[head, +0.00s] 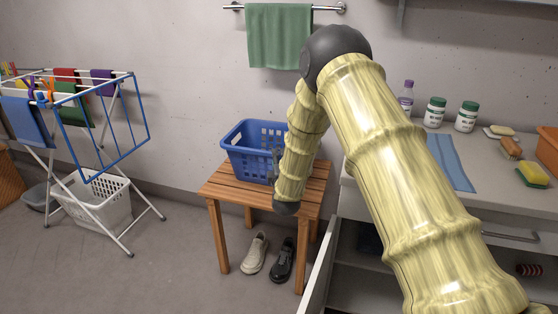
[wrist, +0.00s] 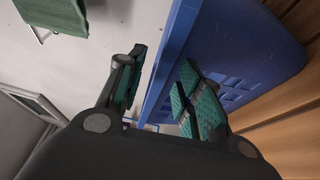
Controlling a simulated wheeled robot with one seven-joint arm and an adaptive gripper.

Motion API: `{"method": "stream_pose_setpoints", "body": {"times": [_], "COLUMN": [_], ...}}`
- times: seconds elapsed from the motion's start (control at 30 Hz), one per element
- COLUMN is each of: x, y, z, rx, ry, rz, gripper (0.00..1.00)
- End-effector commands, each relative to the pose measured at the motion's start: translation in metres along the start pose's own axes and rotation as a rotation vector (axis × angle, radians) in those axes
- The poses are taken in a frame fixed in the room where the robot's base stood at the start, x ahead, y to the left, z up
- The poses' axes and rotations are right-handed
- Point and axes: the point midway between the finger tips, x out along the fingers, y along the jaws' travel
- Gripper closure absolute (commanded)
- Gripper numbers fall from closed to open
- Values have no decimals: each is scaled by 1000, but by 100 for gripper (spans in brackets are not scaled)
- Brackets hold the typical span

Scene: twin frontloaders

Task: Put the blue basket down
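The blue basket (head: 246,150) stands upright on a slatted wooden table (head: 222,187), as far as the head view shows; my forearm hides its right part. My gripper (head: 277,156) is at the basket's near right side, mostly hidden behind the arm in the head view. A gap shows between the left finger and the wall. The right finger overlaps the blue surface; I cannot tell whether it touches.
A light and a dark shoe (head: 283,260) sit under the table. A drying rack (head: 100,120) with a white basket (head: 95,200) stands at the left. A counter (head: 420,180) with bottles and sponges is at the right. A green towel (head: 279,40) hangs behind.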

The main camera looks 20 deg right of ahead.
Motion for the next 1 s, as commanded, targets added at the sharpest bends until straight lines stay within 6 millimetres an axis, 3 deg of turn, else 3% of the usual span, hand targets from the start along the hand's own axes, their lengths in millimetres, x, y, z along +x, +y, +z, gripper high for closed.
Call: {"method": "stream_pose_setpoints", "body": {"times": [0.6, 0.8, 1.0], "x": [-100, -114, -117], "y": [0, 0, 0], "z": [-1, 0, 0], "rx": [-2, -1, -1], "ry": [2, 1, 0], "rz": [-2, -1, 0], "gripper": [64, 64, 64]}}
